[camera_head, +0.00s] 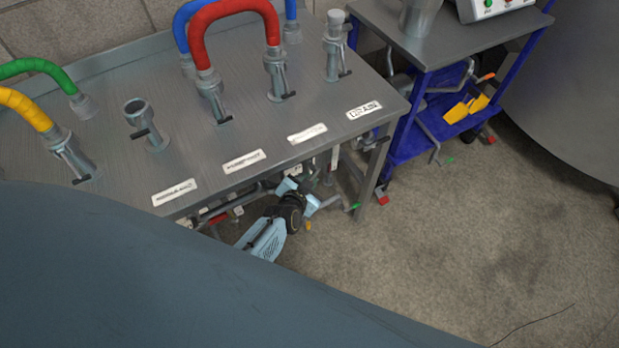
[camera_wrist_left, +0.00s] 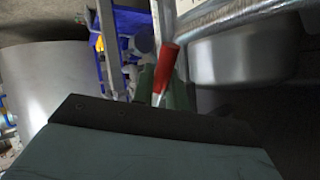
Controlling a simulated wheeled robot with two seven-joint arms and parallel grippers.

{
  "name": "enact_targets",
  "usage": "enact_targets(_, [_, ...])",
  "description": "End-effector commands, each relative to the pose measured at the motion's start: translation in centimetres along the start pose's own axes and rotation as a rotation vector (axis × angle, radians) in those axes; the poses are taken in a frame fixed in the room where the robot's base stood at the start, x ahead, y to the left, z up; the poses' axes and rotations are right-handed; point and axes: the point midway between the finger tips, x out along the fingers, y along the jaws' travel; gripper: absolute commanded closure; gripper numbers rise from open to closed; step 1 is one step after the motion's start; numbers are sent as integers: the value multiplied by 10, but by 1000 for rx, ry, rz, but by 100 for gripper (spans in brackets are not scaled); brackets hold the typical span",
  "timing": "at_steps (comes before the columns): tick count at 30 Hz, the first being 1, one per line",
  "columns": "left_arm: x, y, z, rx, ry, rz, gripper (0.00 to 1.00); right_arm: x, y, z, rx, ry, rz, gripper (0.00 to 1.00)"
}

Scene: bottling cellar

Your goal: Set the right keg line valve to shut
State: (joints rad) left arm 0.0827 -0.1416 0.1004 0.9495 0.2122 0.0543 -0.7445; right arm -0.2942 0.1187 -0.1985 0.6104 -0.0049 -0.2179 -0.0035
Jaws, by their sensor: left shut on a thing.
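My left gripper (camera_head: 312,198) is low beside the front edge of the steel bench, partly in the dark space under it. In the left wrist view a lever with a red grip (camera_wrist_left: 167,66) stands between the gripper's greenish fingers (camera_wrist_left: 178,97), and the gripper is shut on it. The lever's pivot and the valve body are hidden, so I cannot tell its setting. In the head view the held lever cannot be made out clearly among the pipes and fittings under the bench. My right gripper is not in view.
The steel bench (camera_head: 110,130) carries colored hoses, metal ports and white labels. A blue cart (camera_head: 405,150) stands to its right. A large grey tank (camera_head: 570,95) is at the far right. Floor in front of the cart is clear.

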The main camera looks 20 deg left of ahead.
Motion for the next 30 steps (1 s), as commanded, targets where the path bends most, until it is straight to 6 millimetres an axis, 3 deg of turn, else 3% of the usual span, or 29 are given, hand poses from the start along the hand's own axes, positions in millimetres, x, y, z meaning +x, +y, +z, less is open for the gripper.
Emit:
enact_targets(16, [0, -3, -1, 7, -7, -4, 100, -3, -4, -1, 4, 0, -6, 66])
enact_targets(17, [0, -3, -1, 7, -7, -4, 81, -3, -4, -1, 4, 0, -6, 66])
enact_targets(20, [0, -2, -1, 7, -8, -3, 68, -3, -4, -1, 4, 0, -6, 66])
enact_targets(30, [-3, 0, 0, 6, -10, 0, 66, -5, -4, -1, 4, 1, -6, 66])
